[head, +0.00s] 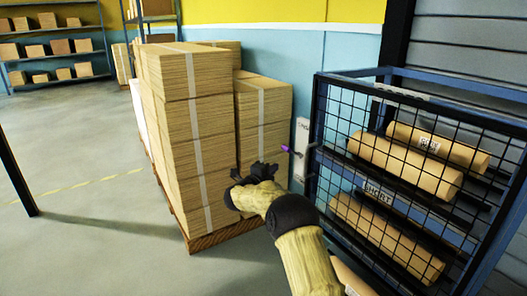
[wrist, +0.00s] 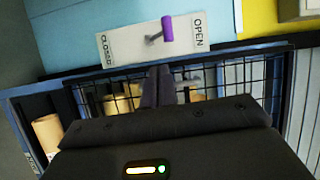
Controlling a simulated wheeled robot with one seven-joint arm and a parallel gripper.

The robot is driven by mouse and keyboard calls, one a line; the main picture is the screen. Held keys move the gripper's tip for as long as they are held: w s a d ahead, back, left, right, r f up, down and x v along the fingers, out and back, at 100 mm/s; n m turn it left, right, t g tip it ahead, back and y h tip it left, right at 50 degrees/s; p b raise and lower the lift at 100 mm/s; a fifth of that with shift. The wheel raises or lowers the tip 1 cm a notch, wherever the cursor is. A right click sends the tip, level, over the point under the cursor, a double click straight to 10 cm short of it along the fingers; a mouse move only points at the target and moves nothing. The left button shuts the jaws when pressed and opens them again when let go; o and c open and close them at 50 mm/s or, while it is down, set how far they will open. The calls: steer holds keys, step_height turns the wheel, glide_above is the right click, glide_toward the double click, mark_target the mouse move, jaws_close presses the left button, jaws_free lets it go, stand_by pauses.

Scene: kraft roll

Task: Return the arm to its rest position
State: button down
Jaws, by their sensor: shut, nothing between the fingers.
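My arm reaches forward in the head view, between a stack of cardboard sheets and a wire-mesh cage. My gripper (head: 262,170) is at its end, with dark fingers. In the wrist view the gripper's fingers (wrist: 158,85) are together with nothing between them. A white plate (wrist: 130,45) marked CLOSED and OPEN is on the wall ahead. Its lever has a purple handle (wrist: 167,28), which lies toward the OPEN side. The purple handle also shows in the head view (head: 285,149), apart from the gripper.
The mesh cage (head: 345,118) on the right holds brown paper rolls (head: 405,165) on shelves. The tall cardboard stack (head: 185,130) stands on a wooden pallet (head: 222,234) close to the arm's left. Open floor (head: 90,240) lies further left. Shelves with boxes (head: 50,50) stand far back.

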steer(key=s+a+r+n+y, duration=0.25)
steer(key=s+n+y, duration=0.7)
steer(key=n, duration=0.55)
steer(key=s+d+f+n+g, duration=0.3)
steer(key=s+f+g, duration=0.1)
steer(key=s, duration=0.8)
steer(key=s+d+f+n+g+y, duration=0.1)
steer(key=s+d+f+n+g, duration=0.2)
steer(key=s, duration=1)
steer(key=s+d+f+n+g, duration=0.3)
steer(key=s+f+n+g, duration=0.1)
steer(key=s, duration=0.8)
steer(key=w+r+p+v, duration=0.1)
steer(key=w+p+v, duration=0.2)
steer(key=p+v, duration=1.3)
steer(key=shift+d+g, duration=0.25)
steer(key=shift+g, duration=0.05)
